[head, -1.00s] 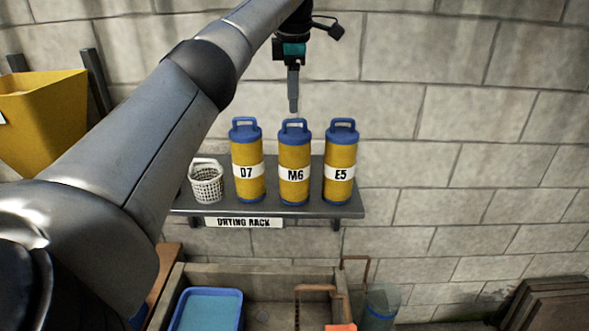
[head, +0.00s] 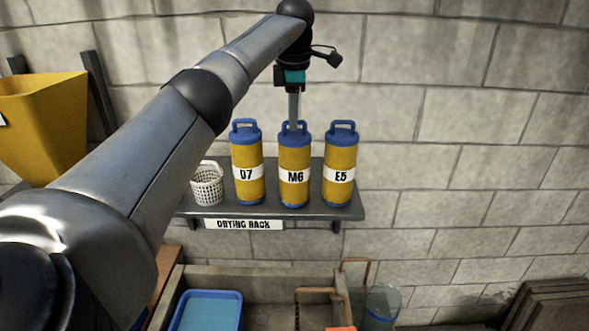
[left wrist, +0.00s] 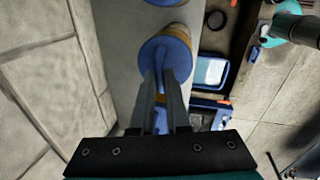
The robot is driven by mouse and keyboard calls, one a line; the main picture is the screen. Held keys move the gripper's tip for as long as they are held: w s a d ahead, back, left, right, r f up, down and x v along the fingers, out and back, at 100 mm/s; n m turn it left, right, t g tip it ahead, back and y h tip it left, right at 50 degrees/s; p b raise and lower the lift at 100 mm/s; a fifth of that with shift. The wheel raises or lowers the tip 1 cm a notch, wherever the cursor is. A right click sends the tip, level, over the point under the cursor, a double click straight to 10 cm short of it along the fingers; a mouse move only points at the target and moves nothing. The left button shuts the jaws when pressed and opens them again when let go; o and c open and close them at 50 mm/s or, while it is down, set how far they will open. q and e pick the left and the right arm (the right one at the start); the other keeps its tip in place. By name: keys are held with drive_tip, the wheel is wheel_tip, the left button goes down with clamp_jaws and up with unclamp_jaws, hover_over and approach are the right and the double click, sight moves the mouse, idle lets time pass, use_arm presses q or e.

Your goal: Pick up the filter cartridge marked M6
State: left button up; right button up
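The cartridge marked M6 (head: 294,160) stands upright in the middle of three yellow cartridges on the drying rack (head: 349,212). It has a blue lid and a blue loop handle. My left gripper (head: 293,128) points straight down at that handle, its fingertips at handle height. In the left wrist view, the two fingers (left wrist: 162,82) stand apart, with the blue lid (left wrist: 178,50) and handle between and beyond them. I cannot tell if they touch the handle. Cartridge D7 (head: 247,155) stands to the left, cartridge E5 (head: 340,155) to the right. My right gripper is not in view.
A white basket (head: 207,186) stands left of D7. The block wall (head: 450,110) rises close behind the shelf. Below are a basin with a blue tray (head: 240,296), a copper pipe and a clear cylinder (head: 381,305). A yellow hopper (head: 40,125) is at left.

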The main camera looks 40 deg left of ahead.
use_arm(q)
clamp_jaws()
idle(1.0)
drive_tip(key=shift+r, duration=0.1)
